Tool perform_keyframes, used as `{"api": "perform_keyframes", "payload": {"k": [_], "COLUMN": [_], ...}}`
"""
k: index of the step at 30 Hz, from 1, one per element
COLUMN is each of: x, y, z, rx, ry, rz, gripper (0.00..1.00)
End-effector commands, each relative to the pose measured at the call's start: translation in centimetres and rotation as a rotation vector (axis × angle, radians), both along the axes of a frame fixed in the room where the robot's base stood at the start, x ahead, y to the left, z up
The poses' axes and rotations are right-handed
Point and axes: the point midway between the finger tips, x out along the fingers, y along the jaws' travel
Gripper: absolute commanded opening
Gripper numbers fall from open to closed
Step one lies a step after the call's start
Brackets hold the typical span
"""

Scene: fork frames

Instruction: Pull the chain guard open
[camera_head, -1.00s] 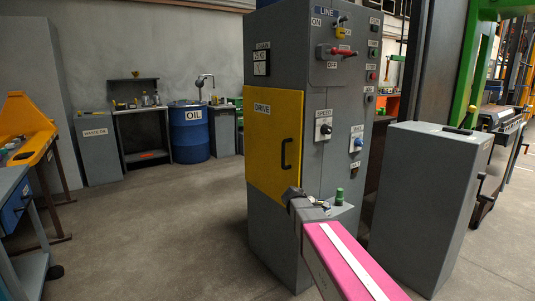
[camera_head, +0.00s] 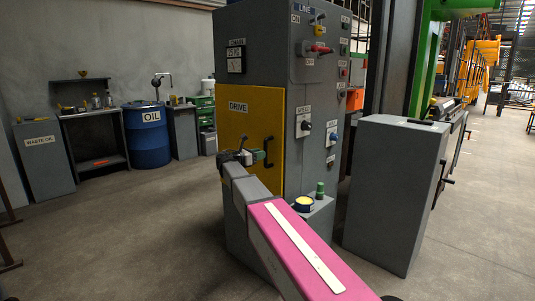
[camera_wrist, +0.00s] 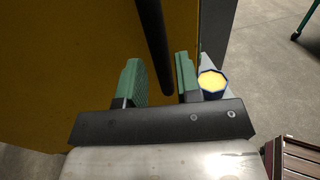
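The chain guard is a yellow door (camera_head: 240,120) marked DRIVE on the grey cabinet (camera_head: 300,75); it looks closed. Its black upright handle (camera_head: 269,151) is near the door's right edge. My gripper (camera_head: 250,156) is in front of the door, just left of the handle in the head view. In the wrist view my gripper (camera_wrist: 161,80) is open, its two green fingers apart. The black handle (camera_wrist: 152,45) appears between them, with a gap on each side; I cannot tell how deep it sits. The yellow door (camera_wrist: 60,60) fills the left of that view.
A yellow-topped round cup (camera_head: 303,204) and a green knob (camera_head: 320,188) are on a low ledge below the door's right side. A grey box (camera_head: 390,190) stands to the right. A blue oil drum (camera_head: 147,135) is at back left. Floor at left is clear.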

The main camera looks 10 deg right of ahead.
Motion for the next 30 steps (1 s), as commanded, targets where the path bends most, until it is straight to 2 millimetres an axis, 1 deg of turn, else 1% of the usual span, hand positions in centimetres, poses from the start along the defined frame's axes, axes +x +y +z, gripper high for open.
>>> {"api": "perform_keyframes", "payload": {"k": [1, 3, 9, 15, 22, 23, 24, 25, 26, 30], "x": [0.5, 1.0, 2.0, 2.3, 2.3, 2.3, 2.3, 2.3, 2.3, 2.3], "y": [-0.9, -2.0, -4.2, -5.0, -5.0, -5.0, -5.0, -5.0, -5.0, -5.0], "z": [0.0, 0.0, 0.0, 0.0, -0.1, -0.1, -0.1, -0.1, -0.1, -0.1], "rx": [0.000, 0.001, 0.001, 0.001, 0.001, 0.001, 0.001, 0.001, 0.001, 0.001], "ry": [0.000, 0.000, 0.000, 0.000, 0.000, 0.000, 0.000, 0.000, 0.000, 0.000], "rz": [-0.001, -0.002, -0.001, 0.001, 0.001, 0.001, 0.001, 0.001, 0.001, 0.000], "gripper": [0.32, 0.32, 0.32, 0.32, 0.32, 0.28, 0.15, 0.06, 0.00, 0.00]}}
